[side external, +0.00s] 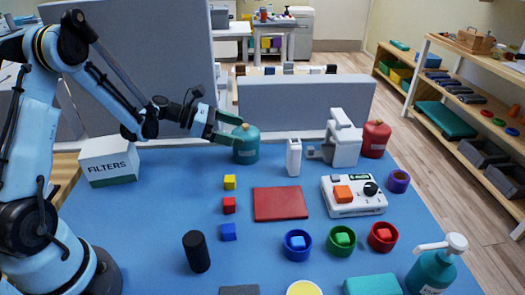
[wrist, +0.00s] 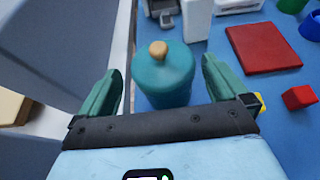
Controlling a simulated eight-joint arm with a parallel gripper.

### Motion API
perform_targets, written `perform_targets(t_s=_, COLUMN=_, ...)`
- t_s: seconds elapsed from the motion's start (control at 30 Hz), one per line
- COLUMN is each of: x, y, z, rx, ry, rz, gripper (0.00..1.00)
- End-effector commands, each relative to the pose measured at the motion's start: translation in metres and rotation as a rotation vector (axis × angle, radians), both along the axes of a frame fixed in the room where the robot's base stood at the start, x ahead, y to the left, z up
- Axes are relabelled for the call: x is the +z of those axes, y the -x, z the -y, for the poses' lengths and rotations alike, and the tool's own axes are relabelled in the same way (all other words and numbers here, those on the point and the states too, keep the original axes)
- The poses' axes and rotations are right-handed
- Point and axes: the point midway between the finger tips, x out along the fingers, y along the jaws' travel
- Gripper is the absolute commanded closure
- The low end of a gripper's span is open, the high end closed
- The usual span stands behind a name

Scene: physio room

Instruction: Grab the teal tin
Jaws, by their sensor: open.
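The teal tin (side external: 246,146) stands upright at the back edge of the blue table, near the grey partition. It has a domed lid with a small tan knob, clear in the wrist view (wrist: 163,82). My gripper (side external: 232,128) is at the tin, coming from the left. In the wrist view my gripper (wrist: 163,88) is open, with one green finger on each side of the tin. A gap shows between the tin and the left finger; the right finger is closer to it. I cannot tell whether either finger touches it.
A FILTERS box (side external: 109,162) stands left of the tin. A white block (side external: 294,157), a white device (side external: 343,138) and a red tin (side external: 375,139) stand to the right. A red mat (side external: 280,204) and small yellow (side external: 230,182), red (side external: 229,205) and blue (side external: 228,231) cubes lie nearer the front.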

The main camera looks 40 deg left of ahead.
Motion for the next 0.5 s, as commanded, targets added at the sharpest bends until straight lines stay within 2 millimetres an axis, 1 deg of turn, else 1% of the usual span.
perform_targets(t_s=0.17, x=-0.005, y=-0.007, z=0.008, rx=-0.001, ry=-0.002, rz=0.001, gripper=0.00)
perform_targets(t_s=0.4, x=-0.019, y=-0.027, z=0.031, rx=-0.003, ry=-0.002, rz=0.001, gripper=0.00)
perform_targets(t_s=0.5, x=-0.022, y=-0.033, z=0.037, rx=-0.001, ry=-0.003, rz=0.001, gripper=0.00)
